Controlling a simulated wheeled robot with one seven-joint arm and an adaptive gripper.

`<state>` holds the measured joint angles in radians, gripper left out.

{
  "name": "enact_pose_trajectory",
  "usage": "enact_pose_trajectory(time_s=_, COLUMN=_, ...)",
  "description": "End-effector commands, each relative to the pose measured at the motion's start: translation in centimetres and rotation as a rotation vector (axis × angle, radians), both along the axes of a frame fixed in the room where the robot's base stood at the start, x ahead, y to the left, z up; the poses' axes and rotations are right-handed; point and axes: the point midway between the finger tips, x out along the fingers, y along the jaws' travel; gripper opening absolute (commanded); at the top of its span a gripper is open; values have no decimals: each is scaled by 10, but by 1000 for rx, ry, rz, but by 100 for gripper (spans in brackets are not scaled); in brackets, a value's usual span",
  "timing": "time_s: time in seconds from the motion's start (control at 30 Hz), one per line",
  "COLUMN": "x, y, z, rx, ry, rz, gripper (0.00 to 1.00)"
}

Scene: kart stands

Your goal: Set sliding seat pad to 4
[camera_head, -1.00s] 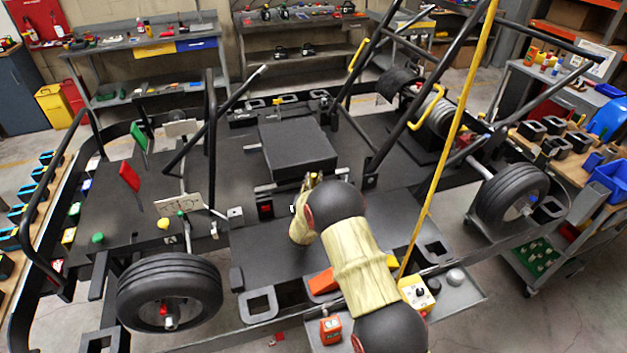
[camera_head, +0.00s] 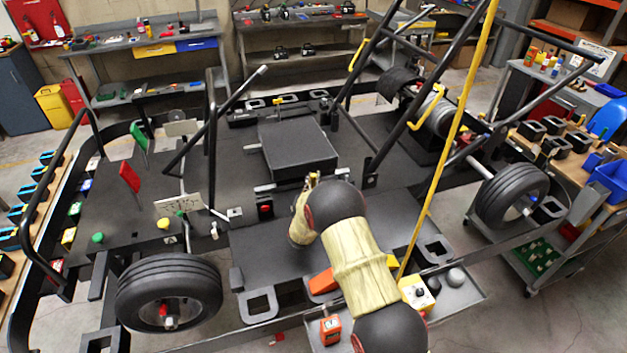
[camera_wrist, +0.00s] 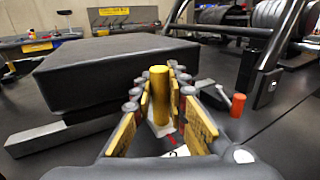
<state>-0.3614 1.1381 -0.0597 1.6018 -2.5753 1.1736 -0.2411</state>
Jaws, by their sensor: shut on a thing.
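The seat pad is a thick black block (camera_head: 292,145) on rails in the middle of the kart floor. In the wrist view the pad (camera_wrist: 105,75) fills the left and centre, just beyond my gripper. My gripper (camera_wrist: 160,90) is shut on an upright yellow cylindrical handle (camera_wrist: 159,92), with a finger on each side. In the head view my gripper (camera_head: 313,180) is at the pad's front right corner, mostly hidden behind my own wrist. A pale strip with a red mark (camera_wrist: 172,141) shows below the handle. No numbers on it can be read.
A grey rail (camera_wrist: 60,137) runs out beside the pad. An orange-red cylinder (camera_wrist: 237,105) stands to the right. Black frame tubes (camera_head: 385,125) and a slanting yellow tube (camera_head: 450,140) rise on the right. The front wheel (camera_head: 168,290) is at lower left.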

Motion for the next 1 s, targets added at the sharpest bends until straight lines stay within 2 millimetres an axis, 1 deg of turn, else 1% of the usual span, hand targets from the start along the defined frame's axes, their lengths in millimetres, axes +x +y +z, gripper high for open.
enact_pose_trajectory(time_s=0.07, x=-1, y=3, z=0, rx=0, ry=0, rz=1, gripper=0)
enact_pose_trajectory(time_s=0.13, x=-3, y=12, z=-1, rx=1, ry=-1, rz=2, gripper=0)
enact_pose_trajectory(time_s=0.3, x=-16, y=52, z=-2, rx=1, ry=-1, rz=7, gripper=0)
enact_pose_trajectory(time_s=0.43, x=-23, y=74, z=-1, rx=1, ry=-1, rz=6, gripper=0)
enact_pose_trajectory(time_s=0.57, x=-26, y=82, z=-1, rx=-1, ry=0, rz=3, gripper=0)
enact_pose_trajectory(time_s=0.83, x=-27, y=83, z=0, rx=-1, ry=1, rz=5, gripper=0)
enact_pose_trajectory(time_s=0.87, x=-27, y=83, z=0, rx=-1, ry=1, rz=6, gripper=16)
enact_pose_trajectory(time_s=1.0, x=-27, y=83, z=0, rx=-1, ry=1, rz=5, gripper=24)
